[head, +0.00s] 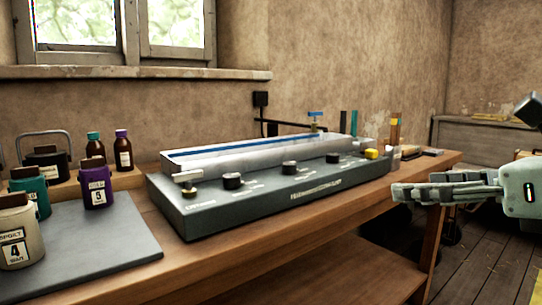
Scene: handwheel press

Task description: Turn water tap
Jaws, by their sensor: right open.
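A small tap with a blue handle (315,115) stands behind the long grey apparatus (260,197), near its right end. A dark pipe runs from it along the wall to the left. The tap's lower part is hidden by the apparatus. My right gripper (403,193) is at the right, in front of the bench's right end, with its fingers pointing left. It is open, with nothing seen in it, and well apart from the tap. My left gripper is not in view.
The apparatus has several black knobs, a yellow knob (371,154) and a brass fitting (188,187) on its front. Labelled jars, including a purple one (97,187), stand left around a grey mat (95,245). The wooden bench (270,262) has a bare front strip.

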